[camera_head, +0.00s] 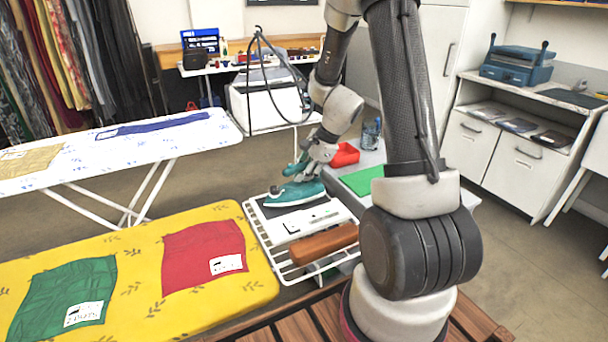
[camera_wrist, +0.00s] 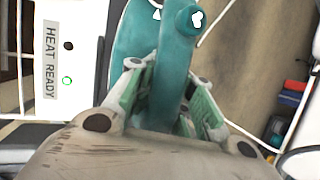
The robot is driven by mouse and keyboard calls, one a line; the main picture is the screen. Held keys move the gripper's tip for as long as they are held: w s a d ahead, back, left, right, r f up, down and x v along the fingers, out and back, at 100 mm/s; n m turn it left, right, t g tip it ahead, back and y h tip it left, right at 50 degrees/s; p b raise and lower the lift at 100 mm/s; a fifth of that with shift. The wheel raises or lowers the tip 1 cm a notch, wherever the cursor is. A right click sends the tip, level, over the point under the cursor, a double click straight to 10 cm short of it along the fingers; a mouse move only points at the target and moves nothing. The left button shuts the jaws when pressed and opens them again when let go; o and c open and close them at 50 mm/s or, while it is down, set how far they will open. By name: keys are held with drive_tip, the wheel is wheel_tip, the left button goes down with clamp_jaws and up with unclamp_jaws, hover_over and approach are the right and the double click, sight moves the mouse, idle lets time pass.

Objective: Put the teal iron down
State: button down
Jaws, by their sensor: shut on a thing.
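The teal iron (camera_head: 293,195) is over the dark pad at the far end of a white wire rack (camera_head: 253,226), beside the yellow ironing board. Its sole looks roughly level, but I cannot tell whether it touches the pad or hangs just above it. My gripper (camera_head: 315,160) is shut on the iron's handle from above. In the wrist view the teal handle (camera_wrist: 172,60) runs between the fingers of my gripper (camera_wrist: 168,100). The iron's body (camera_wrist: 130,45) shows behind the handle, and the fingers hide part of it.
A white panel (camera_head: 305,220) and a brown block (camera_head: 324,243) occupy the rest of the rack. The panel is labelled HEAT READY in the wrist view (camera_wrist: 75,50). The yellow board (camera_head: 130,260) carries green and red cloths. A red tray (camera_head: 345,154) and green mat (camera_head: 362,180) lie behind.

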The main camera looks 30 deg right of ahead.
drive_tip(key=shift+f, duration=0.1)
drive_tip(key=c, duration=1.2)
unclamp_jaws()
drive_tip(key=shift+c, duration=0.2)
drive_tip(key=v, duration=1.2)
drive_tip(key=s+a+r+n+h, duration=0.1)
drive_tip(key=s+r+n, duration=0.3)
drive_tip(key=s+n, duration=0.2)
drive_tip(key=s+a+r+n+h, duration=0.1)
drive_tip(key=s+r+n, duration=0.3)
drive_tip(key=s, duration=0.5)
drive_tip(key=s+a+r+n+t+h, duration=0.1)
drive_tip(key=s+a+r+n+h, duration=0.1)
drive_tip(key=s+r+n, duration=0.3)
drive_tip(key=shift+s+n, duration=1.3)
drive_tip(key=shift+n, duration=0.5)
